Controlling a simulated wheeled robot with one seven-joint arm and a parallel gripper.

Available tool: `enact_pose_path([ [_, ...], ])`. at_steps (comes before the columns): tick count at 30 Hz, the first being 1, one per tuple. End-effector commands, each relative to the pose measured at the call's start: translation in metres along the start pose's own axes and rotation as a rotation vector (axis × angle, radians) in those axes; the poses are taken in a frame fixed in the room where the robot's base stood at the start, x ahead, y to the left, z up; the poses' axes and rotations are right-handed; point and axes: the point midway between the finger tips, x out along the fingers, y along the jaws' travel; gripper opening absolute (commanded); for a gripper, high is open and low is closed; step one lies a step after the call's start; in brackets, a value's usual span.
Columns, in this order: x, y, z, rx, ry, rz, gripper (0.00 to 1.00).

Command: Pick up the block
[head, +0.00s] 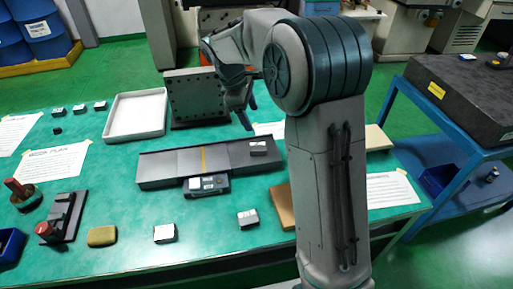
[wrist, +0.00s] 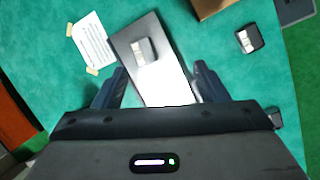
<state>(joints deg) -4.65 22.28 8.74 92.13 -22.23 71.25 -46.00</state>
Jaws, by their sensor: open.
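Several small dark blocks with pale label faces lie about, and I cannot tell which one the task means. One block (head: 258,148) rests on the right part of a long dark grey plate (head: 160,168); a block on a grey plate also shows in the wrist view (wrist: 143,50), ahead of the fingers. Other blocks stand on the green table at front centre (head: 248,218) and front left (head: 164,233). My gripper (head: 240,106) is above the table behind the plate, partly hidden by my arm. In the wrist view my gripper (wrist: 157,82) is open and empty.
A white tray (head: 135,116) and an upright perforated plate (head: 195,97) stand at the back. A brown box (head: 282,205) lies near my arm. At left are a red-knobbed fixture (head: 62,218) and a tan oval piece (head: 102,236). Clear table lies between the front blocks.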

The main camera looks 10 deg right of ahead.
Motion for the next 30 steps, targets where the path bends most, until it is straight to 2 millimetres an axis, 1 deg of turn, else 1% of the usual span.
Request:
enact_pose_path([
  [1,0.012,0.01,-0.013,-0.055,-0.016,-0.007,0.66],
  [3,0.023,0.021,-0.026,-0.124,-0.038,-0.014,0.66],
  [6,0.036,0.032,-0.042,-0.203,-0.061,-0.022,0.66],
  [10,0.046,0.041,-0.052,-0.263,-0.079,-0.029,0.66],
  [14,0.055,0.043,-0.055,-0.285,-0.086,-0.032,0.66],
  [17,0.07,0.043,-0.053,-0.285,-0.088,-0.034,0.66],
  [24,0.116,0.042,-0.049,-0.284,-0.087,-0.034,0.66],
  [27,0.128,0.042,-0.048,-0.283,-0.086,-0.032,0.66],
  [30,0.134,0.042,-0.048,-0.283,-0.085,-0.032,0.66],
])
